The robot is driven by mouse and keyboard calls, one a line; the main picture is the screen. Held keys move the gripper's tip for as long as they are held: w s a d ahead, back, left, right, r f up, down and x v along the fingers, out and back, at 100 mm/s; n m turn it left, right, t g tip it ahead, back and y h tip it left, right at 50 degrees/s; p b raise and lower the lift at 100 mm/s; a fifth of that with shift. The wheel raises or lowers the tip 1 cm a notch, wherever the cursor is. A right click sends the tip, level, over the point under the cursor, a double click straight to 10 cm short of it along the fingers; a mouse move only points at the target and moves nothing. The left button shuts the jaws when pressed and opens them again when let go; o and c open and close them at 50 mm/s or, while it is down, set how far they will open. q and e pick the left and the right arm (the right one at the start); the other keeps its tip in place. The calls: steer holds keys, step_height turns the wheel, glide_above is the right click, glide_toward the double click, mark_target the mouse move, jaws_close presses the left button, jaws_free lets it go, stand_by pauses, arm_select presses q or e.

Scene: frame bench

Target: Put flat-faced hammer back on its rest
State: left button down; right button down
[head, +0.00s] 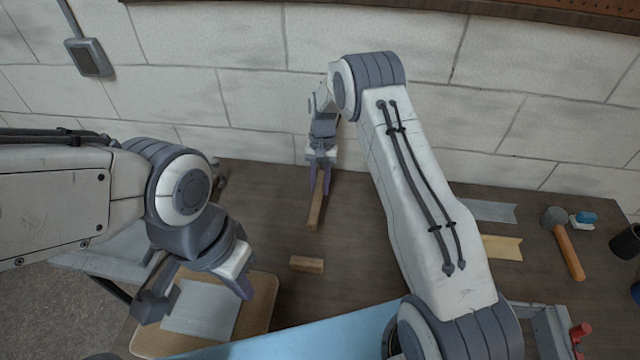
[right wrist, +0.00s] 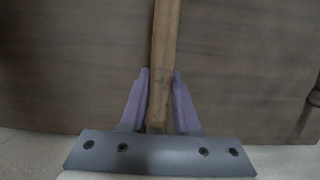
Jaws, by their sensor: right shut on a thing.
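My right gripper (head: 321,172) is shut on a wooden stick-like handle (head: 315,212) near the back of the bench. In the right wrist view the handle (right wrist: 165,55) runs between the two purple fingers (right wrist: 159,100) and out of the top of the picture. No hammer head shows on it. A hammer with a grey head (head: 554,216) and a wooden handle (head: 570,252) lies at the right of the bench, untouched. I cannot tell a rest for certain. My left gripper (head: 243,285) hangs over the left front; its opening is unclear.
A small wooden block (head: 307,264) lies mid-bench. A tan board (head: 262,300) with a grey plate (head: 205,312) is at front left, a blue surface (head: 300,335) in front. A blue item (head: 585,217) and dark cup (head: 627,242) stand right. My right arm hides part of the bench.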

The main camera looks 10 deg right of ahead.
steer(key=shift+f+b, duration=0.5)
steer(key=shift+f, duration=0.25)
steer(key=c, duration=0.6)
jaws_free()
steer(key=shift+o, duration=0.2)
